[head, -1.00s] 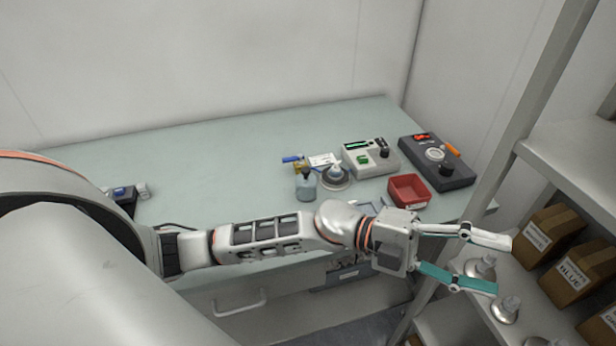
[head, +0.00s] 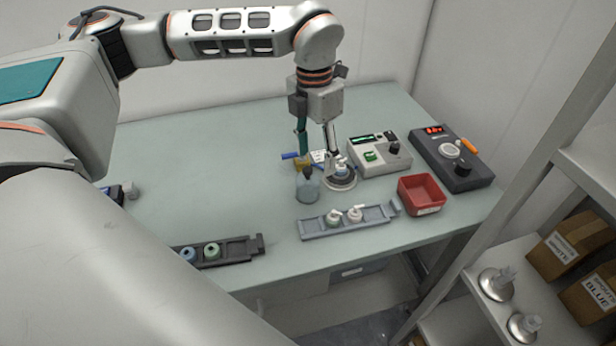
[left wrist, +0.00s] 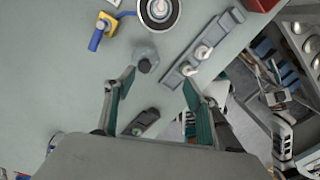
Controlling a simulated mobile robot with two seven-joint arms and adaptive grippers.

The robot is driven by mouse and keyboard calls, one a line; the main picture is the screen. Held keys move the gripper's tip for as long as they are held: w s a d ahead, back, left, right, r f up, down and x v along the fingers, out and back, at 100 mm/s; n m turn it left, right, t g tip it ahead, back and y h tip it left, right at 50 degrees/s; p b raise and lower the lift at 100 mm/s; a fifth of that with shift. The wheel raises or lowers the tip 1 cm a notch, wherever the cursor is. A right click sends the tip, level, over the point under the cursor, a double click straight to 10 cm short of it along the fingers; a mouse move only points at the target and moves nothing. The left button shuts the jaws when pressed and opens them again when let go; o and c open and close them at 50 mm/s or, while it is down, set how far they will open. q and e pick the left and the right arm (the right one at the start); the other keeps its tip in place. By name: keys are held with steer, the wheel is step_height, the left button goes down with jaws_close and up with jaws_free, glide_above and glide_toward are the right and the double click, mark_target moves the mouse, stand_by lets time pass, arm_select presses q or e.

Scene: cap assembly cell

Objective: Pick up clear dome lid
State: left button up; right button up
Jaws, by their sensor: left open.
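The clear dome lid (head: 307,189), bluish and see-through with a dark knob on top, stands on the pale green table. It also shows in the left wrist view (left wrist: 146,62). My left gripper (head: 317,154) hangs pointing down above and behind the lid, its fingers apart and empty. In the left wrist view the fingers (left wrist: 158,85) spread wide, and the lid lies ahead of them, left of centre. The lid is not held. My right gripper is not in view.
A round dark-rimmed stand (head: 341,182) is close right of the lid. A yellow block (head: 302,164) with a blue handle is behind it. A grey rack (head: 318,228) with white pump caps is in front. A red bin (head: 421,194) and two control boxes stand right.

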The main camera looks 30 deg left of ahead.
mark_target(307, 170)
arm_select(q)
steer(key=shift+w+a+r, duration=0.15)
steer(key=shift+a+r, duration=0.05)
steer(key=shift+a, duration=0.25)
steer(key=shift+w+a+r, duration=0.1)
steer(key=shift+a+r, duration=0.1)
steer(key=shift+a, duration=0.2)
steer(key=shift+a+f+y, duration=0.1)
steer(key=shift+a+y, duration=0.15)
steer(key=shift+y, duration=0.05)
step_height(307, 170, down, 7)
steer(key=shift+a+f+p, duration=0.15)
steer(key=shift+f+p, duration=0.05)
steer(key=shift+p, duration=0.4)
steer(key=shift+s, duration=0.1)
jaws_close()
